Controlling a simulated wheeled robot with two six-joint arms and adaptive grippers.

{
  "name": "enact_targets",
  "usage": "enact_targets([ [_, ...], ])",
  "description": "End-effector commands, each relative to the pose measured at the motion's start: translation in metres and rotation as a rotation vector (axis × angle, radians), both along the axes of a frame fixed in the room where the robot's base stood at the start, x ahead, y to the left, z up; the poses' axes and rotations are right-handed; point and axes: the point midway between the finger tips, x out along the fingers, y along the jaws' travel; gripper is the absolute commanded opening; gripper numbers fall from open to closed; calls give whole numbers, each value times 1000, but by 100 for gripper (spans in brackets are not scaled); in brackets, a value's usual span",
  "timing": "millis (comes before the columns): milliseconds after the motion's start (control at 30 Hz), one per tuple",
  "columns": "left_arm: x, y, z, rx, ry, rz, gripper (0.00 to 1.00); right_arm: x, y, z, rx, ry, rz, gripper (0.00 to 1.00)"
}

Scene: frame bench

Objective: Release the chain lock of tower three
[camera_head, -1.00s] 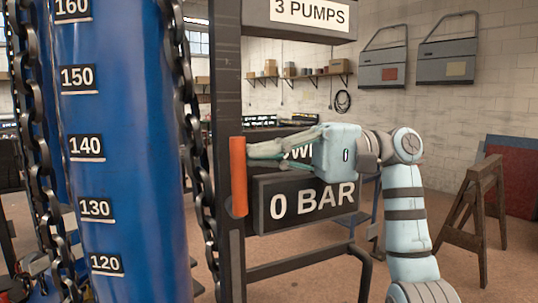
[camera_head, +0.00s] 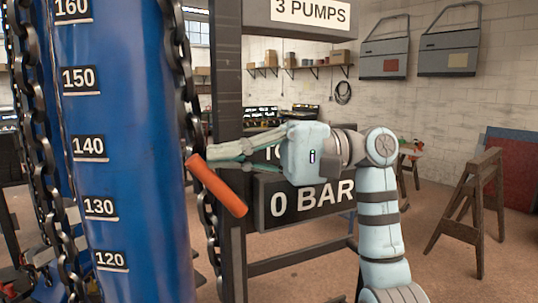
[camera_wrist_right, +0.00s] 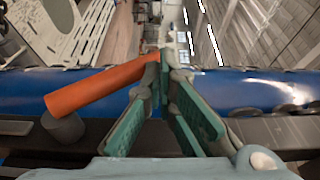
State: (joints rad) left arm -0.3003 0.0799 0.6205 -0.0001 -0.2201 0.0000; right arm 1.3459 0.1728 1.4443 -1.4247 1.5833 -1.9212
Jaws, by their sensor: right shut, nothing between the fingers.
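The orange lever (camera_head: 217,186) is the lock handle on the dark upright beside the blue tower (camera_head: 130,190). It leans in the head view, upper end to the left and lower end to the right. My right gripper (camera_head: 212,150) is shut and empty, with its fingertips close to the lever's upper end. In the right wrist view the lever (camera_wrist_right: 100,86) runs left from beside the fingertips (camera_wrist_right: 164,62), with a grey stub at its far end. I cannot tell whether fingers and lever touch. The chain (camera_head: 190,110) hangs along the tower's right side. My left gripper is not seen.
The display reading 0 BAR (camera_head: 310,200) is right behind my right gripper, under a sign reading 3 PUMPS (camera_head: 310,11). Another chain (camera_head: 38,150) hangs on the tower's left. A wooden trestle (camera_head: 468,210) stands at the right, with open floor around it.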

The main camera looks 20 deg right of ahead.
Motion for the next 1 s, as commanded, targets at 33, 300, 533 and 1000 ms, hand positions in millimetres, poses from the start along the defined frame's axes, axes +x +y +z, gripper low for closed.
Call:
enact_targets([
  [33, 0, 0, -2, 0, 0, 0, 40, -1, 4, -2, 0, 1, 2, 0],
  [300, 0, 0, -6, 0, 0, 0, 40, -3, 18, -8, 0, 0, 0, 0],
  [533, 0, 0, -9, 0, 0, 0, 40, -4, 24, -10, 1, 0, 0, 0],
  [1000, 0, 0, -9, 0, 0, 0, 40, -4, 26, -11, 0, 0, 0, 0],
])
